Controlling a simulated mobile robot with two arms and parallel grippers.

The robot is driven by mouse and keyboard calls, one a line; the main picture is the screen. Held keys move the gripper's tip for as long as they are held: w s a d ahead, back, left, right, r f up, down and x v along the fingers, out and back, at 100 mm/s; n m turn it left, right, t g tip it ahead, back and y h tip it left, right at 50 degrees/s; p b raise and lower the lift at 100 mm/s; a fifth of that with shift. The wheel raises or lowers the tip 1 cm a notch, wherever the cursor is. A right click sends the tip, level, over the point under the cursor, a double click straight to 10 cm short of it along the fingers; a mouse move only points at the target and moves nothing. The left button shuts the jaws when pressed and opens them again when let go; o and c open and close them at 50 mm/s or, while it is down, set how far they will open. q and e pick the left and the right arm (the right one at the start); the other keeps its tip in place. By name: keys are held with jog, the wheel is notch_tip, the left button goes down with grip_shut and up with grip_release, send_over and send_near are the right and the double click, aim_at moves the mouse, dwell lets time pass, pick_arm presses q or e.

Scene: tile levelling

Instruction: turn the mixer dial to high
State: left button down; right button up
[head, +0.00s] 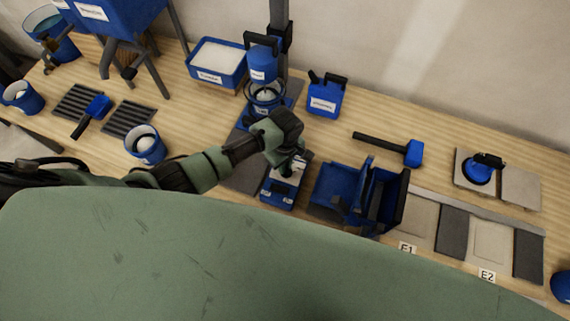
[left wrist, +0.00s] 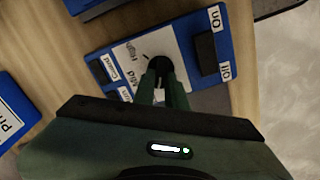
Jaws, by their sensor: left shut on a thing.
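The mixer's control panel (head: 277,193) is a blue box with a white face on the table, below the mixer (head: 262,65). In the left wrist view the panel (left wrist: 130,50) shows "High" and "Mid" labels beside a round black dial (left wrist: 160,64). A black switch (left wrist: 206,53) sits between "On" and "Off". My left gripper (head: 290,168) is over the panel, and its fingers (left wrist: 164,88) are shut on the dial. The fingers cover part of the dial, and I cannot tell which label it points at. My right gripper is not in view.
A blue open box (head: 338,186) stands close to the panel's right. A blue jug (head: 325,95), a black-handled mallet (head: 390,146) and tiles (head: 415,222) lie further right. A blue bucket (head: 146,148) stands left, beyond my left arm. A tub of white material (head: 217,62) is behind.

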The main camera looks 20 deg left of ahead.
pick_arm(q)
jog(key=shift+r+m+p, duration=0.1)
jog(key=shift+m+p, duration=0.6)
jog(key=shift+m, duration=0.3)
jog(key=m+p, duration=0.1)
jog(key=m, duration=0.1)
jog(key=shift+d+m, duration=0.1)
jog(key=shift+m, duration=0.2)
jog(key=m+p, duration=0.1)
jog(key=m, duration=0.1)
jog(key=shift+w+d+m, duration=0.1)
jog(key=shift+m, duration=0.3)
jog(key=m+p, duration=0.1)
jog(key=m, duration=0.2)
jog(key=shift+d+m, duration=0.1)
jog(key=shift+m, duration=0.2)
jog(key=m+p, duration=0.1)
jog(key=m, duration=0.5)
jog(key=shift+d, duration=0.15)
jog(key=m, duration=0.3)
jog(key=shift+d+m, duration=0.1)
jog(key=shift+m, duration=0.3)
jog(key=shift+s+m, duration=0.2)
jog(key=shift+m, duration=1.3)
